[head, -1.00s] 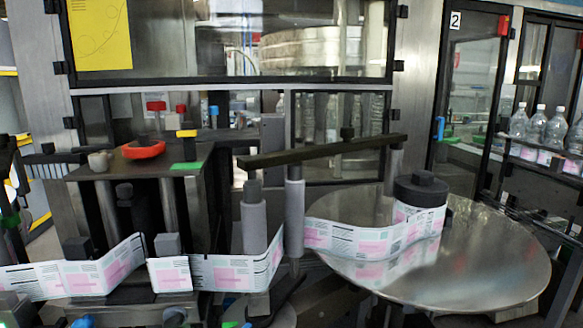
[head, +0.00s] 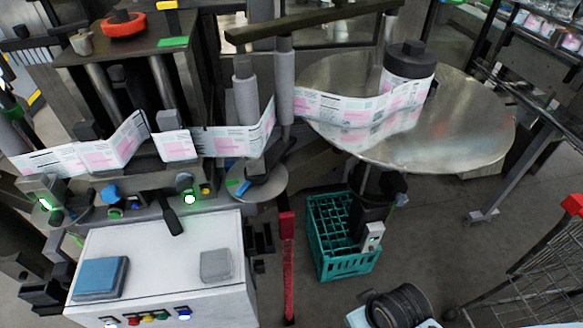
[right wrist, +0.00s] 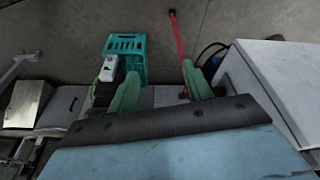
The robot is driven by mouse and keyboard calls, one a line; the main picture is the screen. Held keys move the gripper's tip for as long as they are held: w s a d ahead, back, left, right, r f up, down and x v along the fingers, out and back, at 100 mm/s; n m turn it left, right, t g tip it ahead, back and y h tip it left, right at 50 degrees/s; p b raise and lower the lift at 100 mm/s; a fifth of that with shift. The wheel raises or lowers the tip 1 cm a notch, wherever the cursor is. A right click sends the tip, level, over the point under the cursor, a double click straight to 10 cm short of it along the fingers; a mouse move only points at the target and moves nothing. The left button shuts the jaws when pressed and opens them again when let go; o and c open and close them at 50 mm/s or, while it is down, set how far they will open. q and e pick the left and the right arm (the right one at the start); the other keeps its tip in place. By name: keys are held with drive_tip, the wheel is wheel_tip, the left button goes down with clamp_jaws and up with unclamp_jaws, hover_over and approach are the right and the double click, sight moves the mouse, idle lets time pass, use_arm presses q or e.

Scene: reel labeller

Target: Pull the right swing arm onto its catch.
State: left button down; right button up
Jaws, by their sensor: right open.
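The label web (head: 215,143) runs past two upright grey rollers, a left one (head: 245,95) and a right one (head: 285,85), to the reel (head: 410,68) on the round steel table. A dark arm (head: 285,150) shows low by the right roller; I take it for the right swing arm. Its catch I cannot make out. A long dark bar (head: 310,18) crosses above the rollers. My right gripper (right wrist: 160,88) is open and empty in the right wrist view, its green fingers apart above the floor. My left gripper is not in view.
A teal crate (head: 340,255) stands on the floor under the steel table (head: 465,120). A red upright bar (head: 288,265) stands beside the white cabinet (head: 160,255). A wire cart (head: 530,285) is at the lower right. Floor between crate and cart is partly clear.

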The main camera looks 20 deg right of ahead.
drive_tip(key=w+r+p+v, duration=0.1)
drive_tip(key=w+p+v, duration=0.1)
drive_tip(key=v, duration=1)
drive_tip(key=t+y, duration=0.3)
drive_tip(key=t, duration=1.2)
approach(287, 45)
drive_tip(key=w, duration=0.3)
drive_tip(key=w+a+p, duration=0.1)
drive_tip(key=w, duration=0.3)
drive_tip(key=w+a, duration=0.1)
drive_tip(key=w, duration=0.3)
drive_tip(key=shift+w+r+p, duration=0.1)
drive_tip(key=shift+w+p, duration=0.1)
drive_tip(key=shift+p, duration=0.15)
clamp_jaws()
